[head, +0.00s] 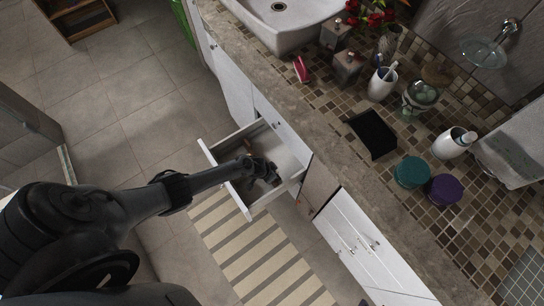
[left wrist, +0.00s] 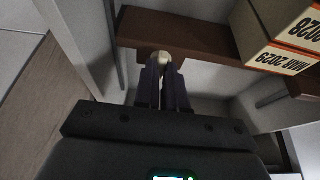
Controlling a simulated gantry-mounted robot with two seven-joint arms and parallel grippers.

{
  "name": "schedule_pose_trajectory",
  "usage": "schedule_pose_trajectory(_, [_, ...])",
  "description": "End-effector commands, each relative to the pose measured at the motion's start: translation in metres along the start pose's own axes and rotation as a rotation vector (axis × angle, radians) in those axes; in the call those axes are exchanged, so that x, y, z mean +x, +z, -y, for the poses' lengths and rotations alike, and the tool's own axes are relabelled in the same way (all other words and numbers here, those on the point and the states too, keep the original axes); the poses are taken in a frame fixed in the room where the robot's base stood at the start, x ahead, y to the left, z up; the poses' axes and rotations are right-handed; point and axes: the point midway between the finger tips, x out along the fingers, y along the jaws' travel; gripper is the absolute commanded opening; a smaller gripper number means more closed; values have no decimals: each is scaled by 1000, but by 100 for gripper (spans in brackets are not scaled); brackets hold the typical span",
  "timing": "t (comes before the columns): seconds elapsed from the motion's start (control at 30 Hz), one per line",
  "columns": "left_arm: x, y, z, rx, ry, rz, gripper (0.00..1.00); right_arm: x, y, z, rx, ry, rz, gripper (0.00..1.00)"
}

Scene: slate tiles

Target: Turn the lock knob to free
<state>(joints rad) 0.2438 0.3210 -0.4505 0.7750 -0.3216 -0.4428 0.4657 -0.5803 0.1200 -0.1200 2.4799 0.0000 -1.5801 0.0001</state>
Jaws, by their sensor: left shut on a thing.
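My left gripper (head: 265,172) reaches over the open white drawer (head: 206,154) in the head view. In the left wrist view, its two dark fingers (left wrist: 163,80) are close together and shut on a small, pale, rounded knob (left wrist: 162,57). The knob is in front of a brown wooden board (left wrist: 190,32). Only the knob's top shows between the fingertips, so which way it is turned cannot be told. In the head view the gripper and arm hide the knob. My right gripper is not in view.
Printed boxes (left wrist: 280,30) stand at the upper right of the wrist view, close to the board. The counter (head: 330,110) holds a sink (head: 290,35), cups and jars. A striped rug (head: 245,250) lies below the drawer. White cabinet doors (head: 355,240) are beside it.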

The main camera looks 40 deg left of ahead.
Motion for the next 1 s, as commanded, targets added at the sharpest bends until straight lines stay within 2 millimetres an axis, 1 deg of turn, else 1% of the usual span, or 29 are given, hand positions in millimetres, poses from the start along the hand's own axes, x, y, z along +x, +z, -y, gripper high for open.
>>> schedule_pose_trajectory(0.5, [0,0,0,-22,-8,-1,0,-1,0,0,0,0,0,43])
schedule_pose_trajectory(0.53, [0,0,0,-22,-8,-1,12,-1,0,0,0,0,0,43])
schedule_pose_trajectory(0.7, [0,0,0,-21,-8,-1,36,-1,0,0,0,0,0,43])
schedule_pose_trajectory(1.0, [-1,0,0,-20,-8,-1,36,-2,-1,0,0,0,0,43])
